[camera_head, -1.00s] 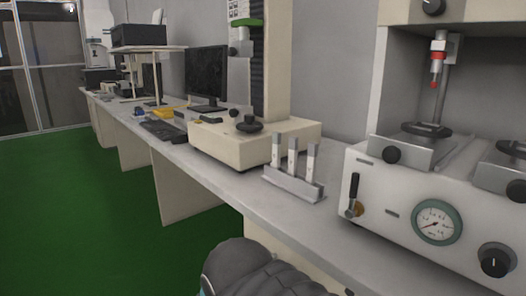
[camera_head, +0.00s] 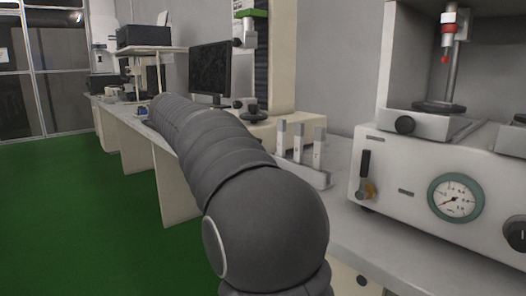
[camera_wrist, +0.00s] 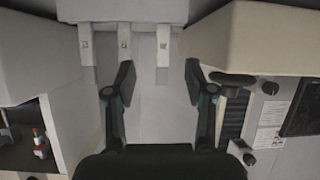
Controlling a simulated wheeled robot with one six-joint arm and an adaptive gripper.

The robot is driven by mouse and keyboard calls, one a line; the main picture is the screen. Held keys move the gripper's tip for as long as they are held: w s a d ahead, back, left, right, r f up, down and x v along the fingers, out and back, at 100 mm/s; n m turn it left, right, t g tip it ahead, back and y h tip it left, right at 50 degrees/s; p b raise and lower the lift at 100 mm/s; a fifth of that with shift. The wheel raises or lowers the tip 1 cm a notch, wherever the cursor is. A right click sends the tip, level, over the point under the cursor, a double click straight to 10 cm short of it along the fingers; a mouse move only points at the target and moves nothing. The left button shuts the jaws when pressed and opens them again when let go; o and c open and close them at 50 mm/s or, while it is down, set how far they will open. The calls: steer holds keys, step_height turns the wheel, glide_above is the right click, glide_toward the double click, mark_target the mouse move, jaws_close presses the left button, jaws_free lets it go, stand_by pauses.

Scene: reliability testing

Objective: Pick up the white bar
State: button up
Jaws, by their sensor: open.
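Three white bars stand upright in a row in a light grey holder (camera_head: 318,179) on the bench. In the head view they are the left bar (camera_head: 281,139), the middle bar (camera_head: 298,143) and the right bar (camera_head: 318,148). In the wrist view they show at the top as one bar (camera_wrist: 86,45), another (camera_wrist: 124,42) and a third (camera_wrist: 163,45). My gripper (camera_wrist: 158,72) is open and empty in the wrist view. The third bar lies ahead between its fingertips; the middle one is ahead of the left finger. In the head view my gripper is hidden.
A white machine with a gauge (camera_head: 455,198) stands right of the holder. A cream-based tester (camera_head: 285,127) stands behind it, left. A monitor (camera_head: 210,70) is farther along the bench. The green floor (camera_head: 75,190) is clear.

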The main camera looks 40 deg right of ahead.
mark_target(279, 145)
steer(key=shift+m+g+h, duration=0.3)
steer(key=shift+m, duration=0.4)
steer(key=x, duration=0.9)
steer(key=w+r+x, duration=0.1)
steer(key=x, duration=0.4)
steer(key=shift+w+d, duration=0.1)
steer(key=shift+d, duration=0.4)
jaws_close()
